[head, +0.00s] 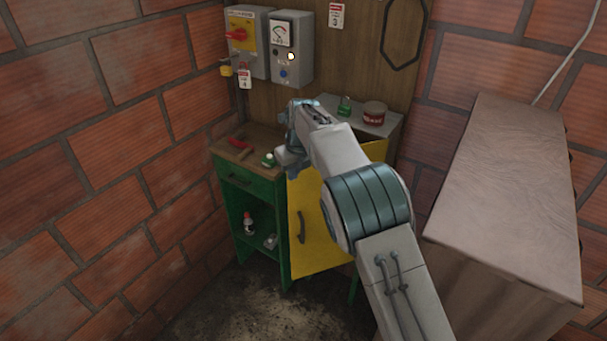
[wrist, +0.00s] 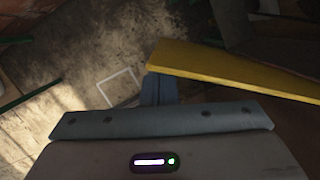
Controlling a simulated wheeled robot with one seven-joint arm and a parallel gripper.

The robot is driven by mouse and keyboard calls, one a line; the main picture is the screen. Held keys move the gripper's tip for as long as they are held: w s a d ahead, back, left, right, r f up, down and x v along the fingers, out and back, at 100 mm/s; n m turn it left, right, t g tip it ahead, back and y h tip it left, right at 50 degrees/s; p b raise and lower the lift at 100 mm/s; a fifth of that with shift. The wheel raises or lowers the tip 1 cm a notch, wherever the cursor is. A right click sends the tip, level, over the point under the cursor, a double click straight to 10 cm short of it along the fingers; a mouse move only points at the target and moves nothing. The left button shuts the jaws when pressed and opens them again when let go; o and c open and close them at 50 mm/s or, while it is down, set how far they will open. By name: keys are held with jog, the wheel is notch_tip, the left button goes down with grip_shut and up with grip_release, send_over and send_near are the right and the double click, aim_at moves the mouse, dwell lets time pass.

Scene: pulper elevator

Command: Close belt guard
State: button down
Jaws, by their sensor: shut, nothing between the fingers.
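A yellow panel with a dark curved handle (head: 301,227), which looks like the belt guard (head: 312,240), stands out from the green cabinet in the head view. My arm hides part of its upper area. In the wrist view its long yellow edge (wrist: 240,72) runs across the upper right. My gripper (wrist: 160,88) is shut and empty, with its fingers close beside the left end of that edge. I cannot tell whether they touch. In the head view my gripper (head: 290,157) hangs by the panel's upper left corner; its fingertips are not clear.
The green cabinet (head: 236,205) has a drawer and an open shelf holding a bottle (head: 249,223). A red-handled tool (head: 240,146) and a red can (head: 374,112) are on top. Switch boxes (head: 293,48) hang above. A large covered block (head: 505,170) stands right. Brick walls close in the corner.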

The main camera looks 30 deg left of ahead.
jog(key=shift+w+a+m+t, duration=0.3)
jog(key=shift+w+a+m, duration=1.2)
jog(key=shift+a+m, duration=0.15)
